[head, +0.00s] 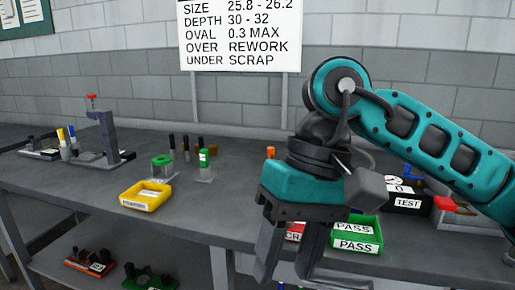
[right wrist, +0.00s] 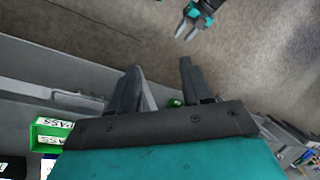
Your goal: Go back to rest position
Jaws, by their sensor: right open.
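My right gripper (head: 287,270) is in the front middle of the head view, fingers pointing down, open and empty. It is in front of the bench's front edge and hides part of the red bin (head: 294,232) and the bench behind it. In the right wrist view its two fingers (right wrist: 160,68) stand apart with nothing between them. My left gripper (right wrist: 187,28) shows small at the top of the right wrist view, over the floor, its fingers apart and empty. It is outside the head view.
The grey bench (head: 205,218) holds a yellow bin (head: 145,197), green PASS bins (head: 357,235), a TEST box (head: 408,201) and a crimping stand (head: 106,135). Several small cylinders stand in the middle. The left bench front is clear.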

